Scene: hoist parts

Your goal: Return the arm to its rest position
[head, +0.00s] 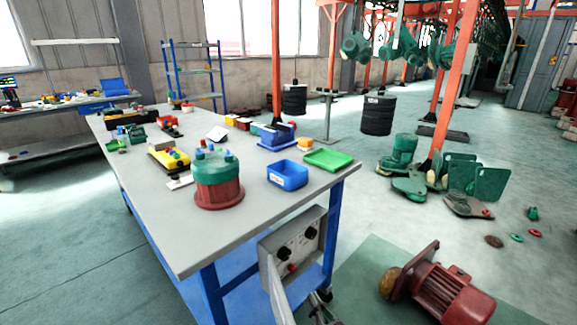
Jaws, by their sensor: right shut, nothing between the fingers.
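My right gripper (323,298) shows at the bottom edge, right of centre, in the head view. It is shut and empty, and only a small part of it is visible. It is low, beside the near right leg of the blue-framed workbench (230,235) and below the bench top. A grey control box (297,245) with dark knobs and a red button hangs under the bench edge, just above the gripper. Most of my right arm is outside the picture. My left arm and gripper are not in view.
On the bench are a green and red motor housing (218,180), a blue bin (287,175), a green tray (328,160) and a yellow pendant (168,158). A red motor (445,295) lies on the floor at right. Green parts (405,165) stand beyond it. Floor at left is clear.

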